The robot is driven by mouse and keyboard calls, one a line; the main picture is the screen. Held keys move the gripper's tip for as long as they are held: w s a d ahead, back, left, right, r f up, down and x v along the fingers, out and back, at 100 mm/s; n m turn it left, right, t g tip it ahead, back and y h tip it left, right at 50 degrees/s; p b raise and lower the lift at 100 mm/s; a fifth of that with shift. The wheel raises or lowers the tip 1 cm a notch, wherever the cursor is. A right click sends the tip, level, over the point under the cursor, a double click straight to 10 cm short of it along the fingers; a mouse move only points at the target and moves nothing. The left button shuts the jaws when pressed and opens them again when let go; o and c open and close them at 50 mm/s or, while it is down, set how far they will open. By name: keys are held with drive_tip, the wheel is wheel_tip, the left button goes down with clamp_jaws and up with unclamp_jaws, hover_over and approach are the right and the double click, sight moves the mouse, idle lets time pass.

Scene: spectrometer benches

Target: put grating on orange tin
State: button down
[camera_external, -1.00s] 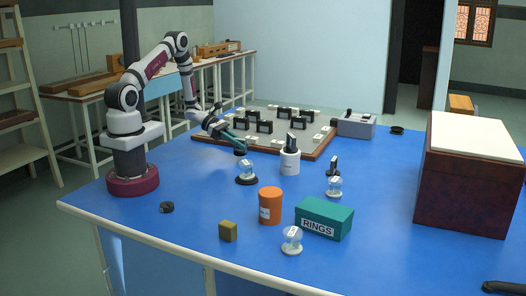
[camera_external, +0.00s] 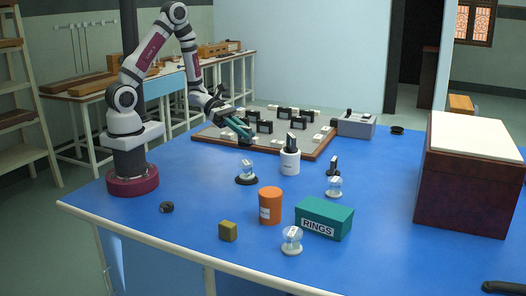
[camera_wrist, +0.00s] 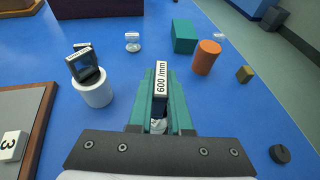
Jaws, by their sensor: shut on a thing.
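The grating (camera_wrist: 161,78), a slim dark block with a white "600 l/mm" label, is between the teal fingers of my gripper (camera_wrist: 160,100) in the wrist view. My gripper (camera_external: 240,132) is shut on it and holds it above the table, near the front edge of the board. The orange tin (camera_external: 270,207) stands upright on the blue table, in front of and right of my gripper, apart from it. It also shows in the wrist view (camera_wrist: 206,60), beyond the gripper to the right.
A clear dome on a black base (camera_external: 246,174) stands below my gripper. A teal RINGS box (camera_external: 325,217), a clear dome on a white base (camera_external: 292,242) and an olive block (camera_external: 228,231) surround the tin.

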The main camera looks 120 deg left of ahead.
drive_tip(key=w+d+r+m+g+h, duration=0.2)
drive_tip(key=w+d+m+g+h, duration=0.15)
drive_tip(key=d, duration=0.55)
drive_tip(key=w+d+r+m+g+h, duration=0.2)
drive_tip(key=w+d+r+m+h, duration=0.15)
drive_tip(key=d, duration=0.65)
drive_tip(key=w+d+r+m+g+h, duration=0.2)
drive_tip(key=w+d+m+g, duration=0.15)
drive_tip(key=d, duration=0.55)
hover_over(270, 191)
drive_tip(key=shift+t, duration=0.4)
drive_tip(key=f, duration=0.7)
drive_tip(key=shift+d, duration=0.2)
wheel_tip(270, 191, down, 3)
drive_tip(key=shift+w+a+f, duration=0.1)
drive_tip(key=shift+a, duration=0.05)
drive_tip(key=shift+f, duration=0.4)
drive_tip(key=shift+f, duration=0.15)
drive_tip(key=c, duration=0.8)
unclamp_jaws()
drive_tip(key=shift+c, duration=0.2)
